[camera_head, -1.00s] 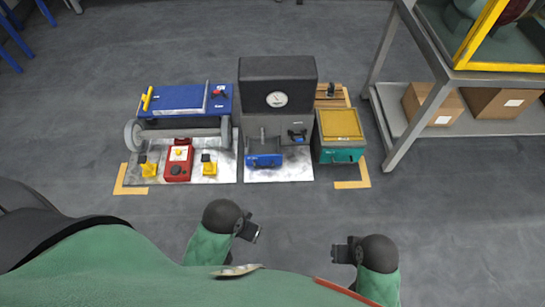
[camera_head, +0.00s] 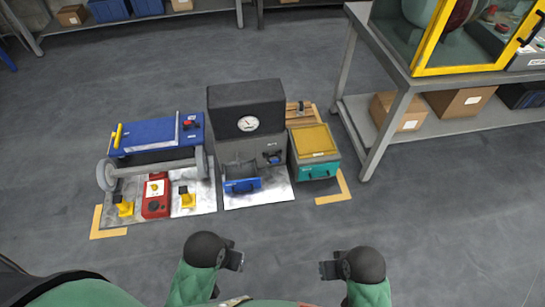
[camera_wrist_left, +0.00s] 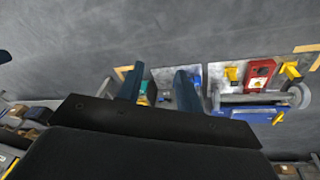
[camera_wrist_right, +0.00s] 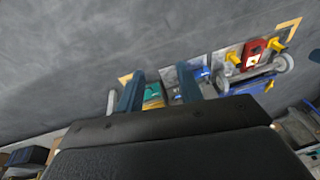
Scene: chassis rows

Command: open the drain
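I cannot tell which part is the drain. A dark machine (camera_head: 246,110) with a round white gauge (camera_head: 248,124) stands ahead, with a blue handled part (camera_head: 242,185) low on its front and a small blue-and-black part (camera_head: 271,157) beside it. Left of it is a blue wheeled unit (camera_head: 155,135) with a yellow handle and a red knob. A red box (camera_head: 156,197) with a round yellow part stands between two yellow pieces (camera_head: 124,207) (camera_head: 187,198). My left gripper (camera_head: 237,261) and right gripper (camera_head: 326,270) are open and empty, in front of and apart from everything.
A teal box (camera_head: 318,170) with a yellow lid stands right of the machine. Orange corner marks (camera_head: 336,190) lie on the floor. A grey rack (camera_head: 385,125) with a yellow-framed case and cartons stands at the right. The floor before the row is clear.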

